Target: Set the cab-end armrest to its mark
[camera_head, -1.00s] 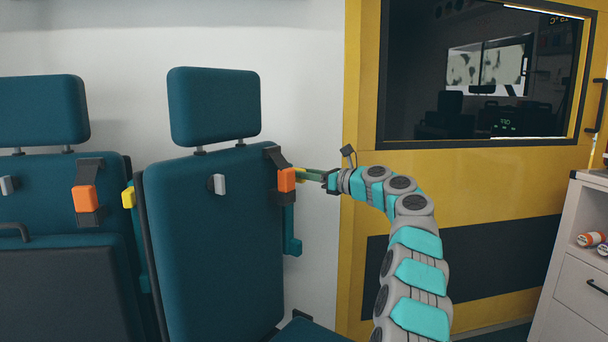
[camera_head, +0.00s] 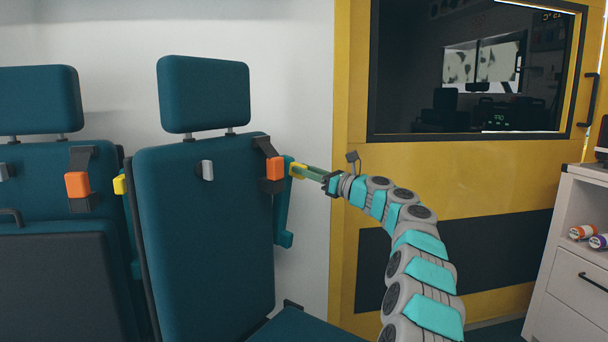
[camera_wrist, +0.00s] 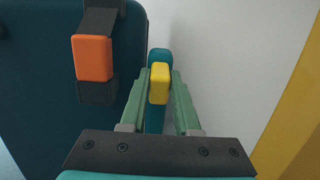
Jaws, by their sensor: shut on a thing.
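The cab-end armrest (camera_head: 282,215) is a teal bar standing nearly upright along the right side of the nearer teal seat (camera_head: 205,240). A yellow block (camera_wrist: 159,83) sits at its upper end. My gripper (camera_head: 299,171) reaches in from the right and is shut on this yellow block. In the wrist view, the green fingers (camera_wrist: 159,92) lie on either side of the block, and the teal armrest (camera_wrist: 155,118) runs between them. I cannot make out a mark for the armrest in these views.
An orange buckle (camera_head: 275,168) on a dark strap is close left of my gripper. A second seat (camera_head: 55,250) stands left, with another yellow block (camera_head: 120,184) between the seats. The yellow door (camera_head: 440,170) is behind my arm; a white cabinet (camera_head: 565,270) stands right.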

